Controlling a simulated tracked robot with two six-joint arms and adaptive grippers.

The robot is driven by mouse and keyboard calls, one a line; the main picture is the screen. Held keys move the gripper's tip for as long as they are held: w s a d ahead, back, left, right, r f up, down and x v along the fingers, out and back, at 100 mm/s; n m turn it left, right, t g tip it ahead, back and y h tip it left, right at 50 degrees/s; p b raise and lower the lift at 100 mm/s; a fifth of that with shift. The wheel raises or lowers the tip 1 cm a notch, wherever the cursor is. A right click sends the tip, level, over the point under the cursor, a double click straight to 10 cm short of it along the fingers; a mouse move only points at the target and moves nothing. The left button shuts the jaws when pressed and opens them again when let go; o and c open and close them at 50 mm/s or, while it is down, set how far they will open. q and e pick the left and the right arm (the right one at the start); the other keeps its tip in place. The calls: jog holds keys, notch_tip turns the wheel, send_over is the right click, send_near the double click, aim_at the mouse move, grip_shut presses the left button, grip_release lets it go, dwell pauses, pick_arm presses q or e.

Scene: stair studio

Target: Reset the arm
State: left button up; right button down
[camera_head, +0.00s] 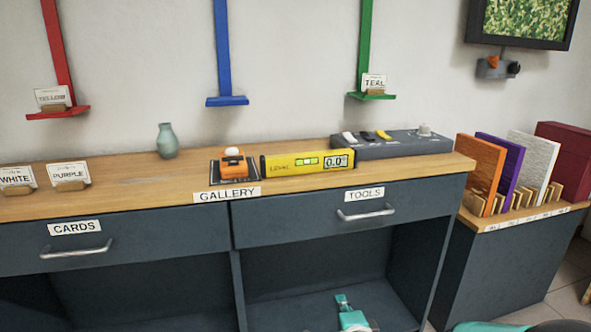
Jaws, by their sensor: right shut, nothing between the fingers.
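My right gripper (342,299) shows at the bottom of the head view, teal, with its fingers together and nothing held. It is low, in front of the open lower space of the cabinet, below the TOOLS drawer (420,207). It appears apart from the cabinet, but its exact distance is unclear. Most of the right arm is cut off by the bottom edge. My left gripper is outside the view.
A side cabinet with colored panels (482,172) stands right. The CARDS drawer (160,240) is shut.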

jog(key=s+d+f+n+g, duration=0.2)
jog(key=s+d+f+g, duration=0.3)
jog(key=f, duration=0.6)
jog(key=s+d+f+n+g, duration=0.1)
jog(key=s+f+n+g, duration=0.1)
jog(key=s+f, duration=0.8)
jog(key=s+a+f+n+g+y, duration=0.2)
jog(key=s+f+n+g, duration=0.25)
jog(key=s, duration=0.35)
jog(key=s+a+f+n+g+y, duration=0.1)
jog(key=s+a+f+n+g, duration=0.2)
jog(key=s+n, duration=0.45)
notch_tip(320, 180, up, 37)
jog(key=s+m+p, duration=0.1)
jog(key=p, duration=3.7)
jog(key=shift+d, duration=0.45)
